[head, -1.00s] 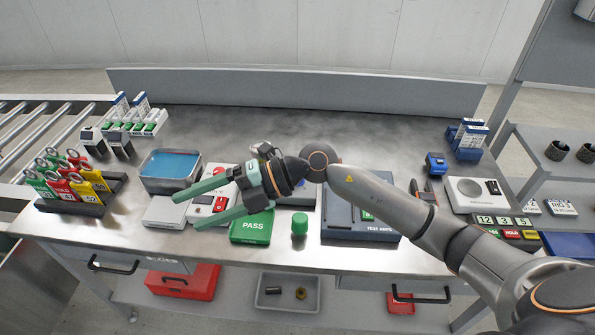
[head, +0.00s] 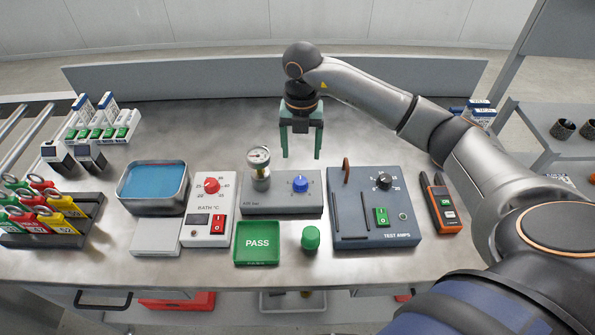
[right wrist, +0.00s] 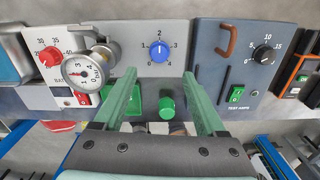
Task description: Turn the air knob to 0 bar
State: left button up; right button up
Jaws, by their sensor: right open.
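The air knob (head: 300,185) is a blue dial on the grey air box (head: 270,205) in the middle of the bench. My left gripper is not in view.
The bath unit (head: 195,229) with a red knob is left of the air box. The test amps box (head: 347,227) is on the right. A green PASS tray (head: 257,258) and green button (head: 311,238) are in front. The bench behind the air box is clear.

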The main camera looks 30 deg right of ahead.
aim_at(300, 180)
notch_tip(300, 180, down, 10)
jog(key=shift+p, duration=0.4)
grip_shut()
dwell(0.5)
